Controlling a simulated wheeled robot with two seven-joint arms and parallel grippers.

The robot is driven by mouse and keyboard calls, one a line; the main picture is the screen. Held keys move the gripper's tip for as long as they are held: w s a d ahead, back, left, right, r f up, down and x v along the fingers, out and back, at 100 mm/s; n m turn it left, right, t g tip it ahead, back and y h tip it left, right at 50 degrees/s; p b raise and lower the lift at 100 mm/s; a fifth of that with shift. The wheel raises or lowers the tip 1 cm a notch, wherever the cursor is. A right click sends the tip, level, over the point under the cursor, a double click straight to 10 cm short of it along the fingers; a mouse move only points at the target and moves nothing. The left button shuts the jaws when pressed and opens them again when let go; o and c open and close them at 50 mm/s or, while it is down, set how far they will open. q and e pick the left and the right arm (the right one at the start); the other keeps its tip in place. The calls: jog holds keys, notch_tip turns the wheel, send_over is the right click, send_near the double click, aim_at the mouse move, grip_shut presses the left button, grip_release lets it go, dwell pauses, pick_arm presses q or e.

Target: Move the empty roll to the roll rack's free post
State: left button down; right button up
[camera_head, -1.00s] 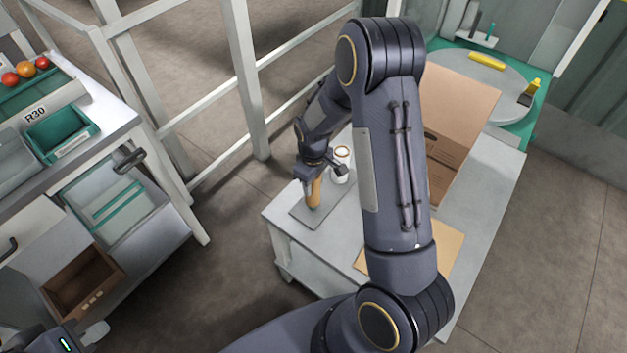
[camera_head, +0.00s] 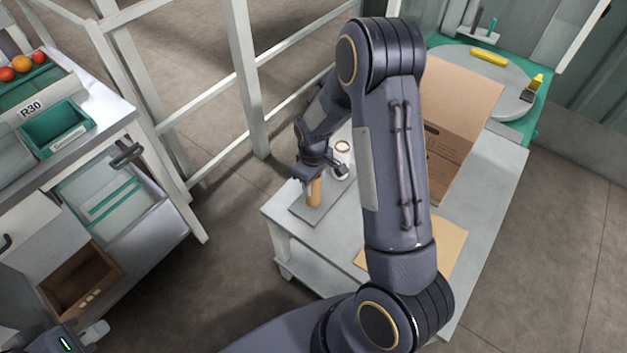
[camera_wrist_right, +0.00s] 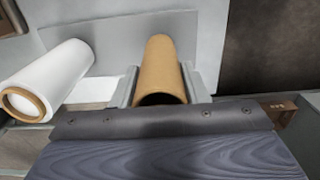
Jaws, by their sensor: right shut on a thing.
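The empty roll (camera_head: 314,192) is a bare brown cardboard tube. It stands about upright at the grey plate (camera_head: 303,211) of the roll rack on the white table. My right gripper (camera_head: 309,178) is shut on it from above; in the right wrist view the tube (camera_wrist_right: 162,70) lies between the two fingers. A white roll with a brown core (camera_head: 342,160) stands beside it, and also shows in the right wrist view (camera_wrist_right: 45,82). No bare post is visible; whether the tube sits around one is hidden. My left gripper (camera_head: 97,332) is partly visible at lower left, its opening unclear.
A large cardboard box (camera_head: 465,100) and a flat tan sheet (camera_head: 447,245) are on the white table (camera_head: 490,180), partly behind my right arm. A bench with a green bin (camera_head: 58,128) and open drawers stands at left. A white frame (camera_head: 240,75) rises behind.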

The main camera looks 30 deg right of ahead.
jog(key=shift+f+b, duration=0.35)
jog(key=shift+f, duration=0.15)
jog(key=o, duration=1)
jog(key=shift+r+p, duration=2.9)
jog(key=shift+r, duration=1.2)
